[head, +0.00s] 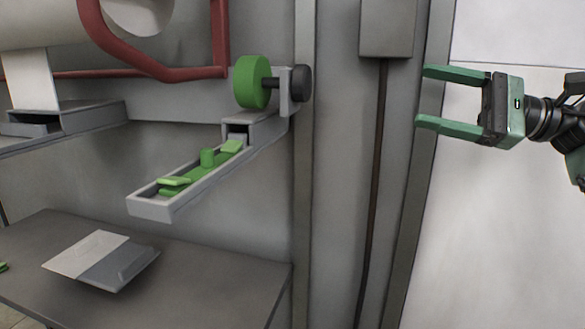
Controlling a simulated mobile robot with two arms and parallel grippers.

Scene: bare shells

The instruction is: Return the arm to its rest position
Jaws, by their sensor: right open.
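My right gripper (435,97) is at the upper right of the head view, with its arm coming in from the right edge. Its two green fingers point left and stand wide apart with nothing between them. It is in front of the wall, clear of the machine to its left. My left gripper is not clearly in view; only a small green piece shows at the far left edge, and I cannot tell what it is.
A grey tray (152,208) with green parts juts out below a green wheel (251,82) with a black knob (300,83). Red pipes (150,68) run above. A dark table (215,285) bears a grey and white plate (88,253). A grey box (387,28) with a cable hangs on the wall.

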